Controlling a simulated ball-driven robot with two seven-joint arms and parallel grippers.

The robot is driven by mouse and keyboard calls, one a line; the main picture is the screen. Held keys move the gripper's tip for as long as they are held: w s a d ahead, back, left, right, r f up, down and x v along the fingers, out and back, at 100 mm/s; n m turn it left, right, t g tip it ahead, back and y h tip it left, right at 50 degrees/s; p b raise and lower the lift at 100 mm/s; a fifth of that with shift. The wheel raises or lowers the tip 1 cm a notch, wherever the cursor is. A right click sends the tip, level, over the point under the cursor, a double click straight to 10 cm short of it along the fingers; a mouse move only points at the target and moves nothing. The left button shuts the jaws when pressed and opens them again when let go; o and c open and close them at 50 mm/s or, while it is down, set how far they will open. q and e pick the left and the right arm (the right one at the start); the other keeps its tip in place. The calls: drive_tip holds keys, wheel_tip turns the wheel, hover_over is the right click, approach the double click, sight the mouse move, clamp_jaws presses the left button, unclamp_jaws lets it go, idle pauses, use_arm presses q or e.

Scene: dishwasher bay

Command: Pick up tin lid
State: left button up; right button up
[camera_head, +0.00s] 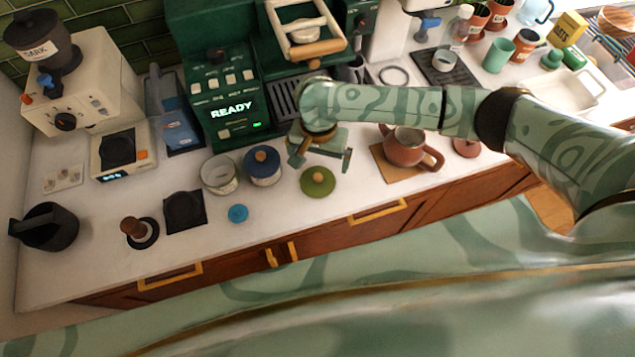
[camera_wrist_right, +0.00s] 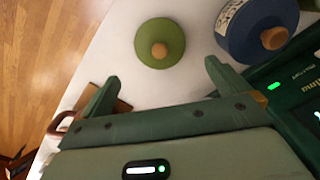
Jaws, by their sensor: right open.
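A round green lid (camera_head: 318,181) with a wooden knob lies flat on the white counter near its front edge. It also shows whole in the right wrist view (camera_wrist_right: 172,33), just beyond the fingertips. My right gripper (camera_head: 320,160) is open and empty, with its fingers spread; in the head view it appears just behind the lid. In the wrist view the lid lies ahead of the gap between the fingertips (camera_wrist_right: 162,74), not between them. An open pale tin (camera_head: 218,183) stands to the left. My left gripper is out of view.
A blue-lidded tin (camera_head: 262,166) stands close to the left of the green lid. A brown teapot (camera_head: 405,151) on a wooden board is to its right. The green coffee machine (camera_head: 228,100) is behind. A small blue round item (camera_head: 238,213) lies near the front.

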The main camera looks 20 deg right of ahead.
sight(318, 175)
wheel_tip(318, 175, down, 8)
drive_tip(key=b, duration=0.3)
drive_tip(key=shift+f, duration=0.2)
drive_tip(key=shift+r, duration=0.1)
drive_tip(key=c, duration=0.9)
